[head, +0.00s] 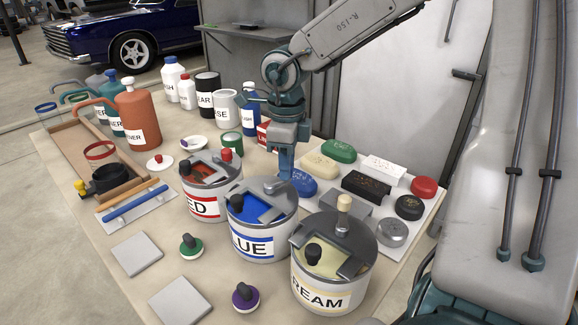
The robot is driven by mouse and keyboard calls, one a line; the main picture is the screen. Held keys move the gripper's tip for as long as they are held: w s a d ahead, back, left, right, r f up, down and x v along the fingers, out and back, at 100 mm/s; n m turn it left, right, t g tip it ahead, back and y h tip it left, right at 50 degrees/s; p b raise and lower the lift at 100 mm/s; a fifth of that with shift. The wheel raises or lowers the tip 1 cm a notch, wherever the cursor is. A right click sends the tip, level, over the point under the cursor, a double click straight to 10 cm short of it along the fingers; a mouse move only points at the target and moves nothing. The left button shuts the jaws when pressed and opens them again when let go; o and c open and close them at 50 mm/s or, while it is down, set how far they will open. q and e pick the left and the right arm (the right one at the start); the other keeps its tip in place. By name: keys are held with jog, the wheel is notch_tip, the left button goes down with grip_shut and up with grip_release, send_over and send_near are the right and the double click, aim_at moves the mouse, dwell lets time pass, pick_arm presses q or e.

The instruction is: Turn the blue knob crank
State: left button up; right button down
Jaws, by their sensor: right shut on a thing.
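The blue-labelled paint can (262,242) stands on the table between the red and cream cans. Its grey lid has an opening showing blue paint, and a metal crank (272,186) sits on the lid's far edge. My right gripper (285,176) reaches down from above and is shut at that crank. The crank's blue knob is hidden between the fingers, so its exact outline cannot be told. My left gripper is not in view.
The red can (205,208) with a red knob and the cream can (318,295) with a pale knob stand close on either side. Soaps and pucks lie on a white board (325,205) at right. Bottles stand behind. Grey tiles (137,253) lie front left.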

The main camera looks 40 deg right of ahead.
jog(key=w+n, duration=0.1)
jog(key=n, duration=0.1)
jog(key=shift+w+n, duration=0.1)
jog(key=shift+n, duration=0.2)
jog(key=shift+w+r+n+p, duration=0.1)
jog(key=shift+w+n+p, duration=0.1)
jog(key=shift+n+p, duration=0.5)
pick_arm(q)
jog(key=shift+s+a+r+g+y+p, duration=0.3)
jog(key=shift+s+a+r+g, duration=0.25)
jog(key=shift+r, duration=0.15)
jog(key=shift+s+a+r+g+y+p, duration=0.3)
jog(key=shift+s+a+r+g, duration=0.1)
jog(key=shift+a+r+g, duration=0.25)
pick_arm(e)
jog(key=shift+w+a+n, duration=0.1)
jog(key=shift+w+n, duration=0.35)
jog(key=shift+n, duration=0.75)
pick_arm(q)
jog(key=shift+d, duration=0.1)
pick_arm(e)
jog(key=c, duration=1.2)
grip_release()
jog(key=shift+c, duration=0.2)
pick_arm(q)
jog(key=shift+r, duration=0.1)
